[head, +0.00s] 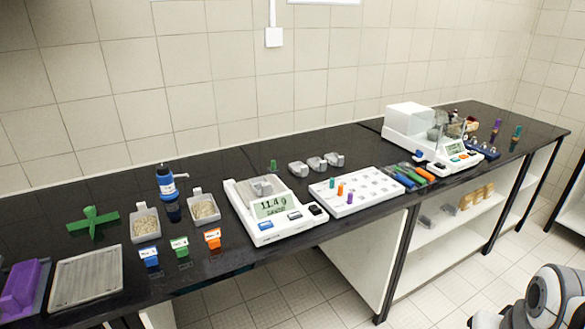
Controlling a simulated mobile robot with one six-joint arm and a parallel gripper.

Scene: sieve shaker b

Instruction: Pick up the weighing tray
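I cannot tell for certain which piece is the weighing tray. A small grey metal piece (262,187) sits on the pan of the left white balance (272,211), whose display seems to read 11.4. Several similar small grey pieces, one of them here (317,164), stand on the black bench behind the white rack. Two light trays of grain, a left one (145,236) and a right one (203,221), stand left of the balance. White and dark links of my arm show at the lower right, off the bench. My gripper is not in view.
A white rack (357,192) with coloured pegs stands right of the balance. Blue, green and orange label blocks (181,246) line the front edge. A blue bottle (165,182) stands behind. A second white balance (432,144) is farther right. The black bench (232,261) has bare strips between items.

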